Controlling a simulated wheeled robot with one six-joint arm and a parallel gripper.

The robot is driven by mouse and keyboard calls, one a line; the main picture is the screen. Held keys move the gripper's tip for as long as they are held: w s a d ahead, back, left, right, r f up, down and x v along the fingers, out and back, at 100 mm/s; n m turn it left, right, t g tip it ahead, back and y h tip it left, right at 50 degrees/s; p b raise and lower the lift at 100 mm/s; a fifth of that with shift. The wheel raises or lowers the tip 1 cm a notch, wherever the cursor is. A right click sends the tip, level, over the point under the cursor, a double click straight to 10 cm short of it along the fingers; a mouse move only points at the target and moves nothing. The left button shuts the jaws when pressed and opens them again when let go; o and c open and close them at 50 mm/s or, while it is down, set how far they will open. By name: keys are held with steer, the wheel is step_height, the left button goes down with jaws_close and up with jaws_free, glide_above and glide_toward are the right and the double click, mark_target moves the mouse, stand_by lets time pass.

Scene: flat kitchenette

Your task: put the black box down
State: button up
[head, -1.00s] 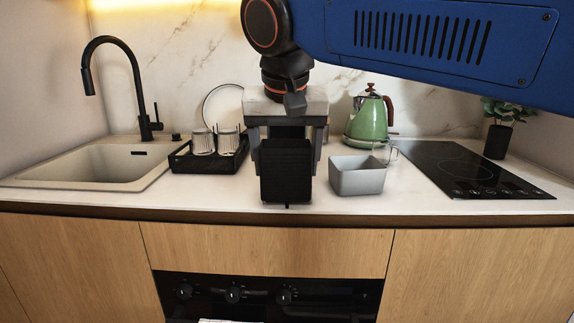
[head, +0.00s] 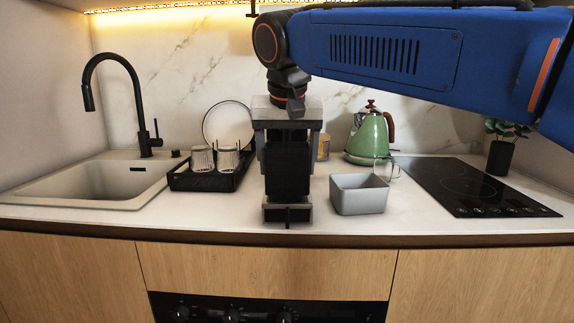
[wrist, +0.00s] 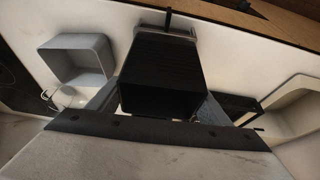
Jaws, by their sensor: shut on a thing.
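The black box (head: 287,172) hangs upright between the fingers of my gripper (head: 288,150), above the counter near its front middle. My gripper is shut on it, with a grey finger at each side. In the wrist view the box (wrist: 165,70) fills the middle between the fingers. A small grey object with a dark middle piece (head: 303,213) stands on the counter at the front, just below the box in the head view. The box hides part of it, and I cannot tell whether they touch.
A grey open bin (head: 358,197) stands close to the right, with a glass mug (head: 386,170) and green kettle (head: 371,138) behind. A black rack with glasses (head: 205,182) is at left, beside the sink (head: 85,185). The hob (head: 470,187) lies right. Some bare counter (head: 225,210) shows at front left.

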steer(key=w, duration=0.9)
steer(key=shift+w+f, duration=0.1)
steer(key=shift+f, duration=1.5)
steer(key=shift+f, duration=0.2)
steer(key=o, duration=1)
steer(key=shift+o, duration=0.2)
steer(key=v, duration=1.7)
steer(key=shift+r, duration=0.35)
